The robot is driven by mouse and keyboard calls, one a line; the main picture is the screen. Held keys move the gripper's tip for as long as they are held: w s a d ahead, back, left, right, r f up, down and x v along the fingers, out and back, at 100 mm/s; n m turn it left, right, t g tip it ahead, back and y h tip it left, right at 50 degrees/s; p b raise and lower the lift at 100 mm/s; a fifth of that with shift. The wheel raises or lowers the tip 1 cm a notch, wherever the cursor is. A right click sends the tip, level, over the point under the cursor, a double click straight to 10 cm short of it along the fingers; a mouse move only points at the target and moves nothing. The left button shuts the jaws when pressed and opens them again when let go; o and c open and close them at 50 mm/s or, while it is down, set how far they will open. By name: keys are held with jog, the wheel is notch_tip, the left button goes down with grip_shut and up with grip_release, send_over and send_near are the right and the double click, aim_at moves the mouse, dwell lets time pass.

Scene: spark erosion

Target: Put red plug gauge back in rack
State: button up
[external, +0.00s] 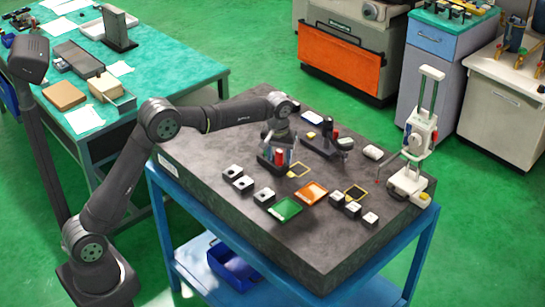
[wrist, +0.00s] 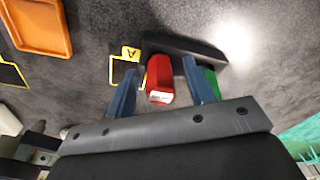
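The red plug gauge (wrist: 159,78) stands between my two blue-grey fingers in the wrist view, with a pale labelled end facing the camera. It also shows in the external view (external: 279,155). My gripper (wrist: 160,68) is open around it, with a gap on each side; it also shows in the external view (external: 276,157), pointing down. A dark rack-like bar (wrist: 200,50) lies just beyond the gauge. A green part (wrist: 211,78) shows behind the right finger. The gauge's lower end is hidden, so I cannot tell whether it is seated in the rack.
Yellow outlined squares mark the dark slab, one with an A (wrist: 130,54). An orange tray (external: 307,193) and a green tray (external: 285,209) lie nearby. Several small blocks (external: 243,182) stand around. A height gauge (external: 420,135) is at the right.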

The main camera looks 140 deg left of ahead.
notch_tip(320, 180, up, 17)
jog(key=d, duration=0.1)
jog(key=shift+w+d+r, duration=0.15)
jog(key=shift+w, duration=0.25)
dwell(0.7)
jog(key=f, duration=0.5)
jog(key=a+f, duration=0.1)
jog(key=f, duration=1.1)
jog(key=shift+s+a+f, duration=0.15)
jog(key=shift+s+f, duration=0.05)
jog(key=shift+s, duration=0.2)
jog(key=shift+r, duration=0.1)
